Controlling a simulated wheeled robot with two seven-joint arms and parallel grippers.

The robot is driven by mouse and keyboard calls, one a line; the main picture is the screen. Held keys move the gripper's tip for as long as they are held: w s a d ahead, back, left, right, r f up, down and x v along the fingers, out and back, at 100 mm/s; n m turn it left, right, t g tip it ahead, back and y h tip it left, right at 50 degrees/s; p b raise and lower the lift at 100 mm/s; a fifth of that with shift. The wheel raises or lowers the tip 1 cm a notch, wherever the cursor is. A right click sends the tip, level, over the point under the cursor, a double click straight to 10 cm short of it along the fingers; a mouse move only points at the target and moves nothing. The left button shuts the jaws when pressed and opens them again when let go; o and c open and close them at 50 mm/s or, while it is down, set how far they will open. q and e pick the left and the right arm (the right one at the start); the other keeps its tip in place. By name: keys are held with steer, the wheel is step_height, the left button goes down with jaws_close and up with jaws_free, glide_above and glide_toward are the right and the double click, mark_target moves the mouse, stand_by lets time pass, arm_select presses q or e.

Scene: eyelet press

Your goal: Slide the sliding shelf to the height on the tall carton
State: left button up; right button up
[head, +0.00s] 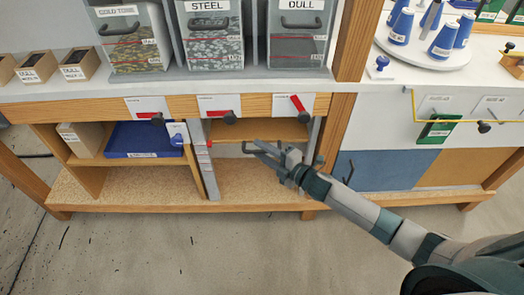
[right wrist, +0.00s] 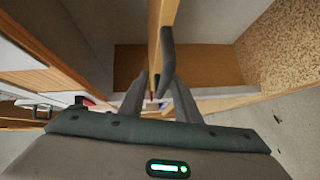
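The sliding shelf (head: 258,130) is a wooden board in the open bay under the counter, with a dark bar handle on its front edge. In the right wrist view the handle (right wrist: 167,55) lies close to the fingertips, partly between them. My right gripper (head: 266,152) is at the bay front by the handle. Its fingers (right wrist: 160,88) are apart, and I cannot tell whether they touch the handle. A pale carton (head: 80,137) stands in the left bay; I cannot tell whether it is the tall carton, and I can read no height on it. My left gripper is not in view.
A grey upright (head: 206,170) with small labels and a red marker borders the bay on the left. A blue tray (head: 146,139) lies in the left bay. Cards with red-and-black levers (head: 229,116) hang on the counter edge. The bottom board (head: 150,200) is mostly clear.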

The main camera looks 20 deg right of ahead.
steer(key=shift+f, duration=0.1)
steer(key=v, duration=1.7)
steer(key=shift+d, duration=0.15)
steer(key=shift+s, duration=0.15)
